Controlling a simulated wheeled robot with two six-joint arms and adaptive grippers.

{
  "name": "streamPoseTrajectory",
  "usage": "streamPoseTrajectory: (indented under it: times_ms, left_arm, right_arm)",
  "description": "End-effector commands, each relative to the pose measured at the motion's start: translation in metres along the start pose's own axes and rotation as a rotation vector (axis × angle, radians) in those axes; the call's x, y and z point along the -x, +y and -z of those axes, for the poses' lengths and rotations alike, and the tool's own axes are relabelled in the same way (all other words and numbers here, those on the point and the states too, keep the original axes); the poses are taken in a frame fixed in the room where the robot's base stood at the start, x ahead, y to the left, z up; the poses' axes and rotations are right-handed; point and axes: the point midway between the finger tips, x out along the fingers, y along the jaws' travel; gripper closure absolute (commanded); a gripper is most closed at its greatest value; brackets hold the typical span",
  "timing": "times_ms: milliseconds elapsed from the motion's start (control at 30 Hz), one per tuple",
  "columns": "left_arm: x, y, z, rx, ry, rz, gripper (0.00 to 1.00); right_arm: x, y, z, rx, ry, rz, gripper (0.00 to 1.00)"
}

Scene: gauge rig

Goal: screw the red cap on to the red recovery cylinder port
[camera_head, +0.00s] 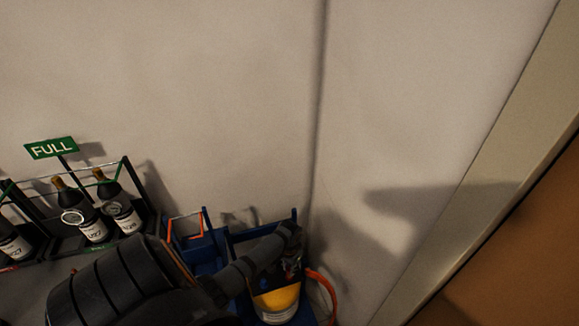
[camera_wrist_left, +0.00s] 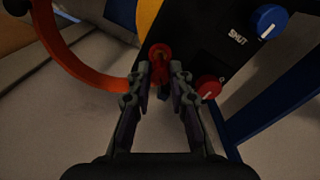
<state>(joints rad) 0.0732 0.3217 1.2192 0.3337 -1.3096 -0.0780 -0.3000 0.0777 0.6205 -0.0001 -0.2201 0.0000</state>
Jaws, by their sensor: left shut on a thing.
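In the left wrist view my left gripper (camera_wrist_left: 162,72) has its fingertips closed around a small round red piece, the red cap (camera_wrist_left: 160,51). The cap is at the tips, in front of the dark panel. The port behind it is hidden, and I cannot tell whether the cap touches it. In the head view the recovery cylinder's yellow top (camera_head: 276,300) shows in a blue frame, partly behind my left arm. My left gripper (camera_head: 292,262) is dark and small there, just above the yellow top. My right gripper is not in view.
A red knob (camera_wrist_left: 208,88) sits close right of the fingers, and a blue knob (camera_wrist_left: 268,21) is farther right. An orange hose (camera_wrist_left: 72,62) curves at left. Bottles in a rack (camera_head: 127,165) stand under a FULL sign (camera_head: 51,148). Walls rise behind.

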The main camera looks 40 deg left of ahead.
Motion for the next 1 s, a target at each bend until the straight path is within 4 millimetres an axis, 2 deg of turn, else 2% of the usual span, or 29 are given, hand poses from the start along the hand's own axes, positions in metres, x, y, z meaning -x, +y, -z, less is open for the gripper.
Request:
streamPoseTrajectory:
  times_ms: [1000]
  left_arm:
    - [-0.0012,0.0001,-0.0005,0.0,-0.001,0.0,0.95]
  right_arm:
    - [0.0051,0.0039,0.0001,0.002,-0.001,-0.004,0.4]
